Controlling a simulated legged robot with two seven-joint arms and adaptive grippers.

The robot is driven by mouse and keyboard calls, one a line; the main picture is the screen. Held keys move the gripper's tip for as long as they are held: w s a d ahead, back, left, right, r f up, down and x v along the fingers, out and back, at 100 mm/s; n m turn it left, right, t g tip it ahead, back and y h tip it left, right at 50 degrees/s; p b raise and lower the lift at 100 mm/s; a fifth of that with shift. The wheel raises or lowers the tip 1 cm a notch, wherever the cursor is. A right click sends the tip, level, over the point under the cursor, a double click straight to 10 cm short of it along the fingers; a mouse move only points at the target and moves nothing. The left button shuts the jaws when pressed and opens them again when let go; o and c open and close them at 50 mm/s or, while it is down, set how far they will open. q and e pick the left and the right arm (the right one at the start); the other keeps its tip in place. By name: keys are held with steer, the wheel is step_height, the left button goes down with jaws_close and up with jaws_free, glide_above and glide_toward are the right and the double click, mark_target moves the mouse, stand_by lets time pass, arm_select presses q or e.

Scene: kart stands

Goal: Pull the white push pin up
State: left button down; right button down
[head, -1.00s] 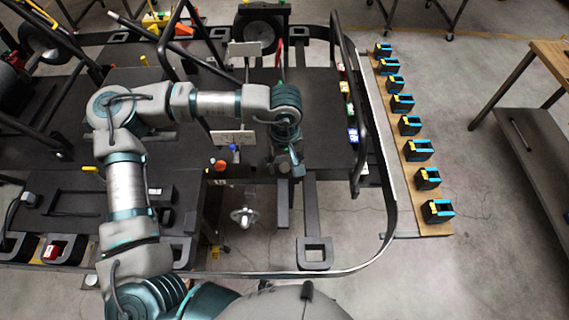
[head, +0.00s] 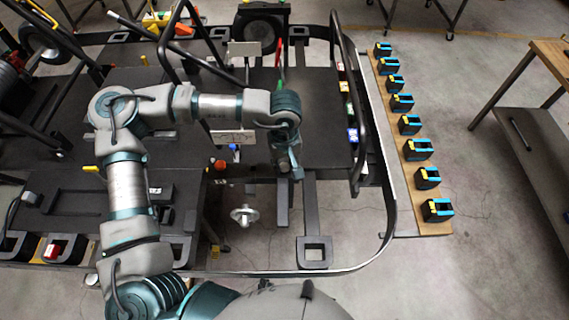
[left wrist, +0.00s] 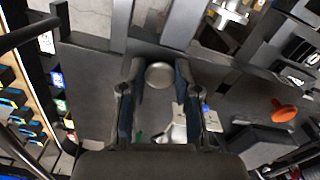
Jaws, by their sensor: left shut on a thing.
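My left gripper (head: 288,166) reaches down over the dark kart frame in the head view. In the left wrist view its two dark fingers (left wrist: 155,76) stand on either side of a pale, round-topped knob, the white push pin (left wrist: 160,73), and are shut on it. The gripper and wrist hide the pin in the head view. How far the pin stands up from its seat cannot be told. My right gripper is not in view.
An orange knob (head: 220,164) and a blue pin (head: 234,149) stand left of the gripper. A black upright bar (head: 356,110) rises at right. A board with several black-and-blue blocks (head: 420,150) lies further right.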

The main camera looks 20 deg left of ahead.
mark_target(285, 167)
arm_select(q)
steer(key=shift+r+p, duration=0.3)
steer(key=shift+r, duration=0.3)
steer(key=c, duration=0.8)
jaws_free()
steer(key=shift+o, duration=0.2)
step_height(285, 167, up, 12)
steer(key=shift+f, duration=0.1)
